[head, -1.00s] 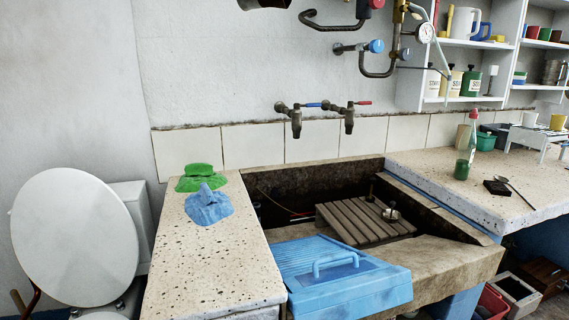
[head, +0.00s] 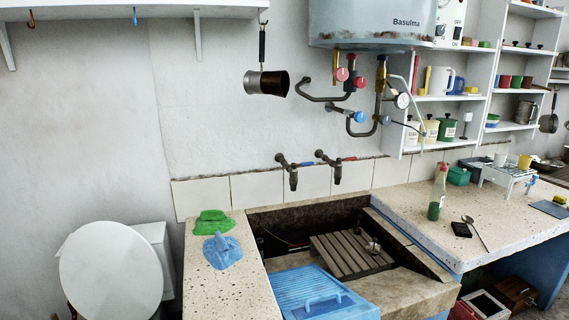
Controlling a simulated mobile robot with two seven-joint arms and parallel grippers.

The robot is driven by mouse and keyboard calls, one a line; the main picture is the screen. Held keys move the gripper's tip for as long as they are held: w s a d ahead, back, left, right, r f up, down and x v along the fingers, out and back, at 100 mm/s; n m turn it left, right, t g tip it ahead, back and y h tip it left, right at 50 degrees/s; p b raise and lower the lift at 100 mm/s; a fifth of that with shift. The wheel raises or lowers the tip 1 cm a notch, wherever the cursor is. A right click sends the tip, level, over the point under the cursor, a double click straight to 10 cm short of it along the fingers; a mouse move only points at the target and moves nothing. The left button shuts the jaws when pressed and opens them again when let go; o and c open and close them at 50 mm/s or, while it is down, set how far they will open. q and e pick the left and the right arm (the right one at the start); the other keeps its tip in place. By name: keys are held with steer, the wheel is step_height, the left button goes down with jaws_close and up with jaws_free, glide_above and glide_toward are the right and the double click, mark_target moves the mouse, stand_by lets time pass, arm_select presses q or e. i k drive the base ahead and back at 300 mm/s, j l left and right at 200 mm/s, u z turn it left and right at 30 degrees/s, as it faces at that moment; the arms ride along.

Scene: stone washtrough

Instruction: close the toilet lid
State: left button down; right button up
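The toilet lid (head: 112,272) is a white oval at the lower left of the head view. It stands raised, leaning back near the white cistern (head: 158,250) beside the wall. The toilet bowl below it is cut off by the bottom edge of the view. Neither of my grippers shows in this view.
Right of the toilet is a speckled stone counter (head: 228,285) with a green cloth (head: 213,222) and a blue cloth (head: 222,250). Beyond it lies the stone trough (head: 400,290) with a wooden slatted rack (head: 350,252) and a blue lid-like board (head: 318,296). A shelf (head: 130,10) hangs above.

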mark_target(108, 270)
steer(key=u, duration=1.25)
